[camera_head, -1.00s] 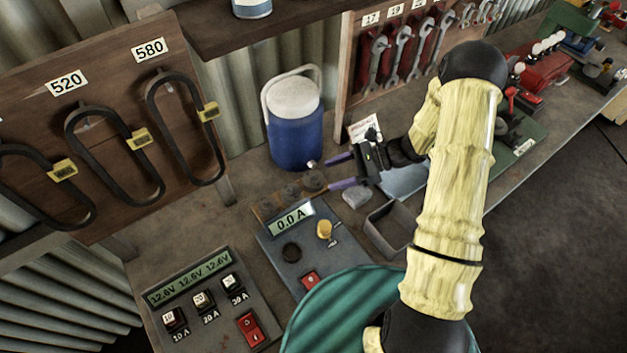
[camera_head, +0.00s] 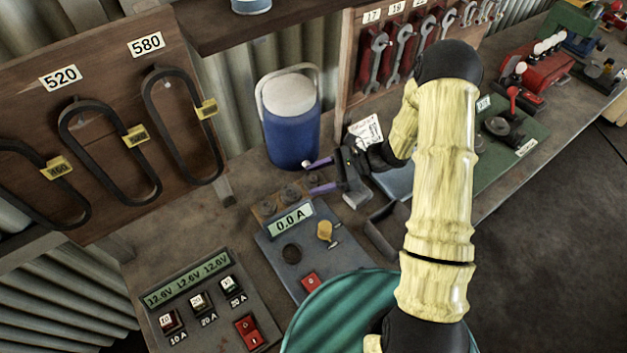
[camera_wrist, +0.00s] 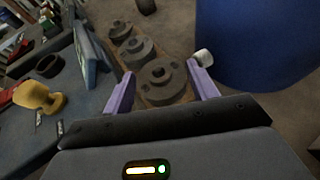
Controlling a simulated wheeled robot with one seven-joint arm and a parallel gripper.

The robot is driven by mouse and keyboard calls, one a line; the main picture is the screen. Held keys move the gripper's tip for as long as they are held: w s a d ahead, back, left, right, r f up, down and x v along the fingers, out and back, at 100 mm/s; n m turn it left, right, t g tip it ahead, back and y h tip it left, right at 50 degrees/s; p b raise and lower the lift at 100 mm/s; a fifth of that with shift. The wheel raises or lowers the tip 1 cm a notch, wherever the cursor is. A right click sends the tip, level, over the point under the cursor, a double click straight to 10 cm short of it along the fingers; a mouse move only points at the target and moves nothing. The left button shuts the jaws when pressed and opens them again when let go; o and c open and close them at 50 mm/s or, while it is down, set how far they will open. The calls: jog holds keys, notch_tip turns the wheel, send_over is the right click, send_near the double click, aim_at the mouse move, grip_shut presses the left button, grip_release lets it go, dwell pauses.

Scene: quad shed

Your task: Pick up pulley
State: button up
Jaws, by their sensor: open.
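Several grey, round, stepped pulleys stand in a row on a wooden strip (camera_wrist: 180,98). In the wrist view the nearest pulley (camera_wrist: 158,75) lies between the fingertips of my gripper (camera_wrist: 160,72), with the middle pulley (camera_wrist: 136,48) and far pulley (camera_wrist: 119,29) beyond. In the head view two of them show clearly: one pulley (camera_head: 267,208) at the strip's left end and one pulley (camera_head: 291,192) beside it. My gripper (camera_head: 312,178) has its purple fingers spread around the right end of the row. It is open; I cannot tell whether either finger touches the pulley.
A blue cooler jug (camera_head: 292,135) stands close behind the fingers. A small white knob-like thing (camera_wrist: 203,57) is beside the right finger in the wrist view. A meter box (camera_head: 290,250) with a yellow knob (camera_head: 325,230) is in front. An open grey tray (camera_head: 378,238) lies to the right.

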aim_at(319, 179)
jog(key=c, duration=0.7)
notch_tip(319, 179, up, 10)
jog(key=p, duration=0.7)
dwell(0.4)
